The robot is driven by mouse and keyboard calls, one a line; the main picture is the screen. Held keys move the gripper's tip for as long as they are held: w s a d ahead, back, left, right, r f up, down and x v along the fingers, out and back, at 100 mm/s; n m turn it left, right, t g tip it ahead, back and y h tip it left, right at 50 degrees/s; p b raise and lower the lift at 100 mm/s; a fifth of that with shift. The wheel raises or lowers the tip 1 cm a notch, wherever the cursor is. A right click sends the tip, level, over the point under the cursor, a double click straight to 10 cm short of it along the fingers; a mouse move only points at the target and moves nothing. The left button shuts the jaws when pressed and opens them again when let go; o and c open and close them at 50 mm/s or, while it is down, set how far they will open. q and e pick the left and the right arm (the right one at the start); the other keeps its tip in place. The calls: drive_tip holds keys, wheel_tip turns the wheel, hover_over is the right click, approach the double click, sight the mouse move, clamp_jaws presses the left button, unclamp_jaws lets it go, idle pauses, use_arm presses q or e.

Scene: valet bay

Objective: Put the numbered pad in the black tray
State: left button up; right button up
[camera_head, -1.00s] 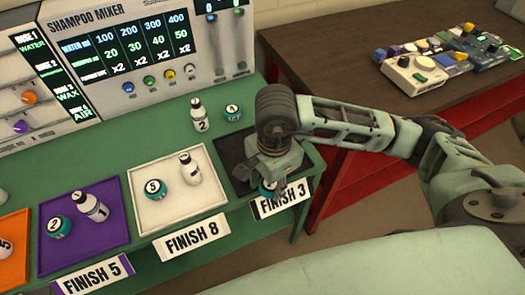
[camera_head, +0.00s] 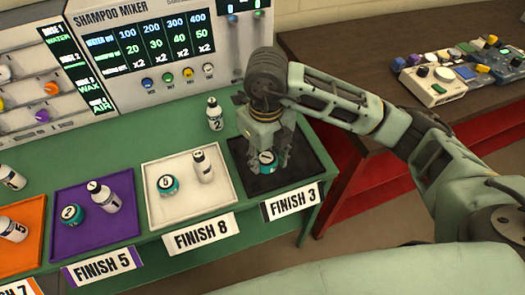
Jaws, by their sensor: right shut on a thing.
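The black tray (camera_head: 304,168) sits at the right end of the green bench, above the "FINISH 3" label. My right gripper (camera_head: 268,163) points down over the tray and is shut on a teal numbered pad (camera_head: 265,161) with a white top. The pad is within the tray's outline, left of its middle. It is on the tray floor or just above it; I cannot tell which. The fingers hide part of the pad, and its number is too small to read surely. My left gripper is not in view.
A white bottle (camera_head: 214,115) marked 2 stands behind the trays. The white tray (camera_head: 187,208) and purple tray (camera_head: 112,233) each hold a bottle and a teal pad. An orange tray (camera_head: 30,256) is at far left. A brown table (camera_head: 385,95) holds several devices.

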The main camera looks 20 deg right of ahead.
drive_tip(key=w+f, duration=0.1)
drive_tip(key=w, duration=0.1)
drive_tip(key=w+f+p, duration=0.1)
drive_tip(key=w+f, duration=0.1)
drive_tip(key=w, duration=0.1)
drive_tip(key=w+f, duration=0.1)
drive_tip(key=w, duration=0.1)
drive_tip(key=shift+w+d+f, duration=0.2)
drive_tip(key=shift+w+f, duration=0.15)
wheel_tip(320, 180, down, 4)
drive_tip(key=shift+r+p, duration=0.15)
drive_tip(key=shift+p, duration=0.6)
drive_tip(key=shift+f, duration=0.3)
drive_tip(key=o, duration=0.9)
drive_tip(key=shift+r, duration=0.15)
drive_tip(key=shift+r, duration=0.2)
wheel_tip(320, 180, up, 12)
drive_tip(key=shift+f+b, duration=0.15)
drive_tip(key=shift+b, duration=0.85)
